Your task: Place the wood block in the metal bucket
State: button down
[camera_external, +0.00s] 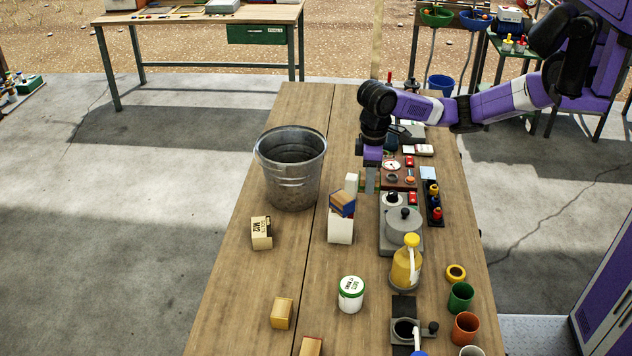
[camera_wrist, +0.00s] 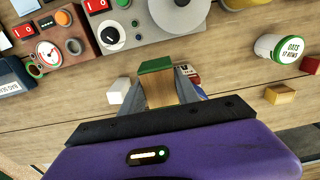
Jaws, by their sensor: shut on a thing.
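My gripper (camera_external: 371,180) points down over the table, to the right of the metal bucket. In the wrist view its two fingers (camera_wrist: 174,88) are shut on the wood block (camera_wrist: 159,92), which has wooden sides and a green end. In the external view the block is mostly hidden by the finger. The metal bucket (camera_external: 291,182) stands upright on the table, left of my gripper, with its mouth open upward. I cannot make out the bucket in the wrist view.
A white box (camera_external: 341,230) holding coloured items stands close below my gripper. A tan carton (camera_external: 261,234), a white tin (camera_external: 351,294) and a yellowish block (camera_external: 282,313) stand nearer the camera. Devices, a scale (camera_external: 399,235) and a yellow jug (camera_external: 406,266) line the right side.

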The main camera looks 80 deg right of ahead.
notch_tip(320, 180, up, 4)
jog(key=shift+r, duration=0.2)
jog(key=shift+a+r, duration=0.1)
jog(key=shift+r, duration=0.15)
jog(key=shift+w+a, duration=0.1)
jog(key=shift+a, duration=0.1)
jog(key=w+b, duration=0.4)
jog(key=w, duration=0.1)
notch_tip(320, 180, up, 5)
jog(key=m+b, duration=0.6)
jog(key=b, duration=0.1)
send_over(301, 185)
jog(key=d, duration=0.2)
jog(key=d+f+m, duration=0.1)
jog(key=d+m, duration=0.2)
jog(key=f, duration=1.9)
jog(key=shift+w+f, duration=0.1)
jog(key=shift+w, duration=0.3)
jog(key=shift+f, duration=0.35)
